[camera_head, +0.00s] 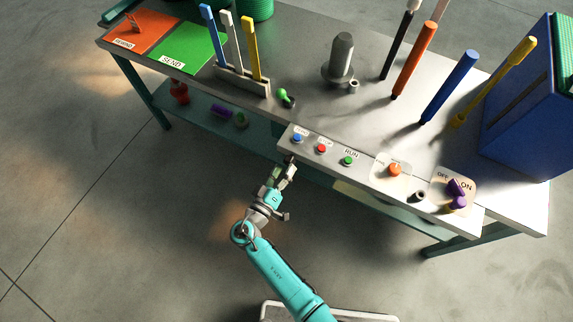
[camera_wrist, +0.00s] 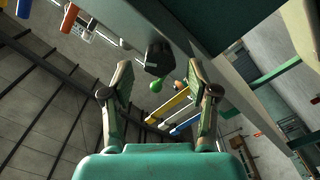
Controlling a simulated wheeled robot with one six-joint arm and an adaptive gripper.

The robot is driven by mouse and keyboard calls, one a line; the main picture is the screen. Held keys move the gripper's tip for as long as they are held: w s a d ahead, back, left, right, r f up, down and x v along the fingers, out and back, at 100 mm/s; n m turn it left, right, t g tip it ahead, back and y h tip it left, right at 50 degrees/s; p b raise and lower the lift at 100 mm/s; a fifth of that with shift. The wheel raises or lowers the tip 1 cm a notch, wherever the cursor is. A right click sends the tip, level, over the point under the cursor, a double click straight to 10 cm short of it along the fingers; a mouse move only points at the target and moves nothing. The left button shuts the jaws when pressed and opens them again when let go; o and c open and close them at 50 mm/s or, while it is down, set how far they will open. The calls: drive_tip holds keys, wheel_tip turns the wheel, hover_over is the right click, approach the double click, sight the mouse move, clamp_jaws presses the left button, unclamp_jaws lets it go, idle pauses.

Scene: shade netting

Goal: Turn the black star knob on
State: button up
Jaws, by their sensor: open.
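In the wrist view a dark, faceted knob-like part (camera_wrist: 158,58) sticks out beside a grey-green panel. It looks like the black star knob, but its lobes and setting are too dark to tell. My gripper (camera_wrist: 160,78) is open, with one finger on each side of the picture and the dark part seen beyond the gap, apart from both. In the head view my gripper (camera_head: 284,172) is at the front edge of the control panel (camera_head: 325,165), below the blue button. I cannot clearly make out the star knob in that view.
The panel bears blue (camera_head: 297,138), red (camera_head: 321,149) and green (camera_head: 347,161) buttons, an orange knob (camera_head: 395,170), a dark cylinder (camera_head: 418,195) and a purple knob (camera_head: 457,188) with OFF/ON labels. Upright tools (camera_head: 413,62) stand behind. The floor in front is clear.

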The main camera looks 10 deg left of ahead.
drive_tip(key=v, duration=0.9)
drive_tip(key=shift+s, duration=0.25)
drive_tip(key=s+d+f+n+g+y, duration=0.1)
drive_tip(key=s+d+f+g, duration=0.1)
drive_tip(key=d+f, duration=0.35)
drive_tip(key=s+d+f+g+y, duration=0.1)
drive_tip(key=s+d+f+g, duration=0.15)
drive_tip(key=d, duration=0.55)
drive_tip(key=s+d+f+n+g+y, duration=0.1)
drive_tip(key=s+d+f+y, duration=0.15)
drive_tip(key=d, duration=0.35)
drive_tip(key=s+d+r+m+g+y, duration=0.15)
drive_tip(key=s+d, duration=0.35)
drive_tip(key=s, duration=0.5)
drive_tip(key=s+d+r+m+t, duration=0.1)
drive_tip(key=s+r, duration=0.2)
drive_tip(key=r, duration=0.6)
drive_tip(key=s+d+r+m+t, duration=0.1)
drive_tip(key=s+r, duration=0.3)
drive_tip(key=r, duration=0.5)
drive_tip(key=s+d+r+m+t, duration=0.1)
drive_tip(key=s+r+m+t, duration=0.2)
drive_tip(key=r, duration=0.6)
drive_tip(key=shift+s+d+r, duration=0.2)
drive_tip(key=shift+d+r, duration=0.05)
drive_tip(key=shift+r, duration=0.15)
